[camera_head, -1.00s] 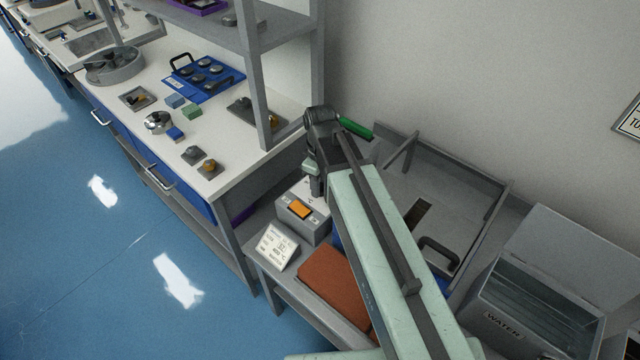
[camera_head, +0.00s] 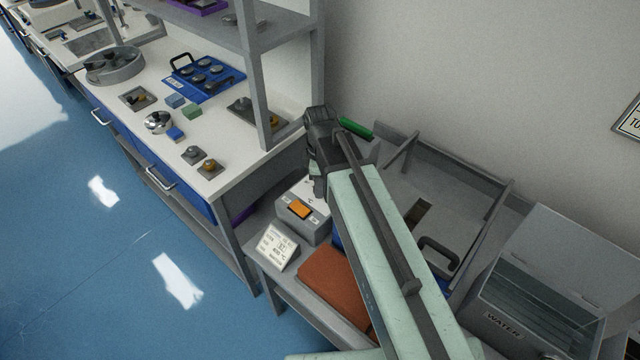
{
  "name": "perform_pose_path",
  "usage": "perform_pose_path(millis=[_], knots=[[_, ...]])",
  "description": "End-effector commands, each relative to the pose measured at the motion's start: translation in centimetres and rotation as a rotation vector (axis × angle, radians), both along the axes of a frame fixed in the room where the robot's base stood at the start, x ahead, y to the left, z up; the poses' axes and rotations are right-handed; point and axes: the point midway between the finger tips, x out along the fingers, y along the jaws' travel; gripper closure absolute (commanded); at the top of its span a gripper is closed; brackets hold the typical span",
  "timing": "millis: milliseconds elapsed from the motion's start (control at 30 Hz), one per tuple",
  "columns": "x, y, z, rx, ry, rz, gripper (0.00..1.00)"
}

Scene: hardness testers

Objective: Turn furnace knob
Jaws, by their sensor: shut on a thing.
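A grey control box (camera_head: 313,232) with a white top and an orange rocker switch (camera_head: 299,209) stands on the low grey bench. My gripper (camera_head: 318,192) points down at the back of the box's top, behind the switch. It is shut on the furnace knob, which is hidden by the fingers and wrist. My pale green arm crosses the right of the box. A white card with printed figures (camera_head: 277,247) leans in front of the box.
A brown-red block (camera_head: 335,283) lies right of the card. A grey tray with a black handle (camera_head: 470,200) and an open bin marked WATER (camera_head: 545,325) stand to the right. The white workbench (camera_head: 215,140) with small samples and a shelf post is close on the left.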

Motion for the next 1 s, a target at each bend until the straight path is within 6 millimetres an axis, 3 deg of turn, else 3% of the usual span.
perform_pose_path(millis=[233, 267, 300, 333, 733, 1000], knots=[[0.0, 0.0, 0.0, -0.001, 0.001, 0.001, 1.00], [0.0, 0.0, 0.0, -0.001, 0.001, 0.001, 0.54], [0.0, 0.0, 0.0, -0.001, 0.001, 0.001, 0.43], [0.0, 0.0, 0.0, -0.001, 0.001, 0.000, 0.41], [0.0, 0.0, 0.7, 0.000, 0.000, -0.001, 0.41], [0.0, 0.0, 5.2, 0.000, 0.000, -0.001, 0.41]])
